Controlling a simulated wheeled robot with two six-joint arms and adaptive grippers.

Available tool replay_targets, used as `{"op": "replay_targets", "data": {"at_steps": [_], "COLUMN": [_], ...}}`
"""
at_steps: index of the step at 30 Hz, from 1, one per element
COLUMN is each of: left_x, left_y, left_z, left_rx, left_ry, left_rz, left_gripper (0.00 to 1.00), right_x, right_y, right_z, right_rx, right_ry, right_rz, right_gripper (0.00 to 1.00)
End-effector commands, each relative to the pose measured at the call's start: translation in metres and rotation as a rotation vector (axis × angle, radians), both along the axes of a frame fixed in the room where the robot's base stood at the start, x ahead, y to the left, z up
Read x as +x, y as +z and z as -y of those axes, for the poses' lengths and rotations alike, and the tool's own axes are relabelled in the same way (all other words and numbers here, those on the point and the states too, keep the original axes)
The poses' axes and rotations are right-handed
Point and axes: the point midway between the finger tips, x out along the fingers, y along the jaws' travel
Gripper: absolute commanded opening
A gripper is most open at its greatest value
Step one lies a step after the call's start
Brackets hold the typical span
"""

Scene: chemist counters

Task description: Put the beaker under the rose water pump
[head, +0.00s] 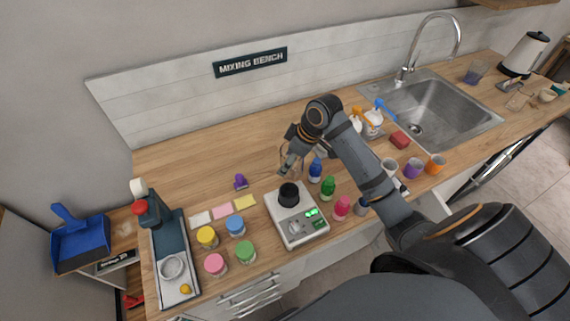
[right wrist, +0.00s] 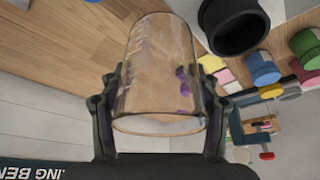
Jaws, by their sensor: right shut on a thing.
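A clear glass beaker (right wrist: 158,70) fills the middle of the right wrist view, between the two fingers of my right gripper (head: 290,166). The gripper is shut on it and holds it above the counter, behind the scale. In the head view the beaker is mostly hidden by the gripper. Two pump bottles, one with an orange top (head: 356,122) and one with a blue top (head: 376,115), stand behind my right arm near the sink. Their labels are too small to tell which is rose water. My left gripper is not in view.
A white scale (head: 299,227) carries a black cup (head: 289,194). Blue (head: 315,171), green (head: 328,187) and pink (head: 342,207) bottles stand beside it. Several lidded jars stand at left. A sponge (head: 400,140) and coloured cups lie before the sink (head: 435,108).

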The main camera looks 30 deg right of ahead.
Motion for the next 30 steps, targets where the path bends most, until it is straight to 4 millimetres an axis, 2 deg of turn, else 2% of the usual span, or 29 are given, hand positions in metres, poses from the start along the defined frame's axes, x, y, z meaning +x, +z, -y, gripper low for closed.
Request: {"op": "replay_targets", "data": {"at_steps": [4, 9, 14, 18, 21, 30], "left_x": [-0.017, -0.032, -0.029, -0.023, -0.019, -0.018], "left_y": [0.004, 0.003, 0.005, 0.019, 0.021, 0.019], "left_z": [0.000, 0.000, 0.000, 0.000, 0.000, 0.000], "left_rx": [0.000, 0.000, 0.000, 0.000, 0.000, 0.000], "left_ry": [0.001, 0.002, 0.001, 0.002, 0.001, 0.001], "left_rz": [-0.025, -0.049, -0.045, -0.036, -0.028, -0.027], "left_gripper": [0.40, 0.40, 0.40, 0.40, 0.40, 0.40], "right_x": [0.018, 0.027, 0.031, 0.031, 0.032, 0.032], "right_y": [-0.022, -0.032, -0.037, -0.058, -0.068, -0.072], "right_z": [0.004, 0.007, 0.008, 0.008, 0.009, 0.009], "right_rx": [0.003, 0.001, 0.002, 0.003, 0.000, -0.001], "right_ry": [-0.001, 0.000, -0.002, -0.001, -0.001, -0.001], "right_rz": [-0.001, 0.002, 0.001, -0.002, 0.000, 0.002], "right_gripper": [0.29, 0.29, 0.29, 0.29, 0.29, 0.29]}}
